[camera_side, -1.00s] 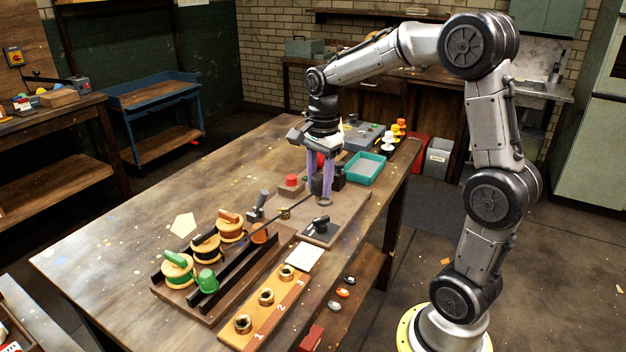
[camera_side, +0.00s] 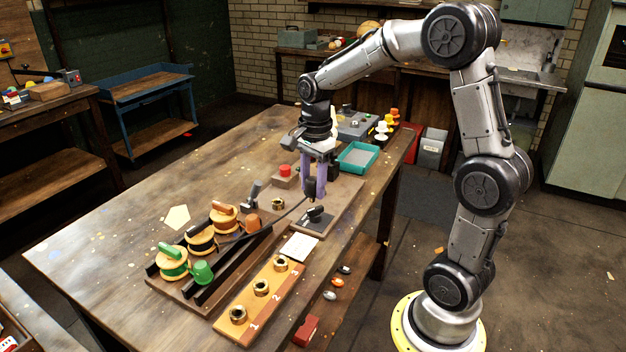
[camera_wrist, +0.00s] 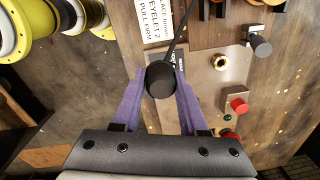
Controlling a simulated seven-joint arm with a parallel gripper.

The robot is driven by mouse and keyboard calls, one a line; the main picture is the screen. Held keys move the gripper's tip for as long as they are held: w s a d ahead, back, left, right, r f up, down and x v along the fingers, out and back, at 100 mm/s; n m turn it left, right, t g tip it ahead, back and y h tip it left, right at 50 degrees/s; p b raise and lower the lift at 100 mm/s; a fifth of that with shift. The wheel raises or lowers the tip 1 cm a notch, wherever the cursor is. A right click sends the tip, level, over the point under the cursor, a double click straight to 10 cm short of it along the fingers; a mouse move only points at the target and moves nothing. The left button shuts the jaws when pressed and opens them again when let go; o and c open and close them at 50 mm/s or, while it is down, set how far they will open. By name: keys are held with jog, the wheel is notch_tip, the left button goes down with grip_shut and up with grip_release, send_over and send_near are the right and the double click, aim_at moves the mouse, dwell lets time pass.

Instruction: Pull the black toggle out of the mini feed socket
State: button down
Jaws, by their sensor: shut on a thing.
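The black toggle (camera_wrist: 160,82) is a dark round knob with a black strap running from it. In the wrist view it sits between the purple fingers of my gripper (camera_wrist: 160,95), which is shut on it. In the side view my gripper (camera_side: 312,190) points down and holds the toggle (camera_side: 310,186) above the board, over or close to a small dark plate (camera_side: 306,227). A brass ring (camera_side: 278,203) stands open to the left and also shows in the wrist view (camera_wrist: 220,62). I cannot tell which fitting is the mini feed socket.
A red button (camera_side: 285,170) stands behind the ring, and a black-headed post (camera_side: 252,190) to its left. A numbered orange board (camera_side: 262,300) lies in front. A teal tray (camera_side: 357,157) is behind.

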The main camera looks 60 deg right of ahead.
aim_at(313, 202)
jog(key=shift+f, duration=1.85)
jog(key=shift+f, duration=0.15)
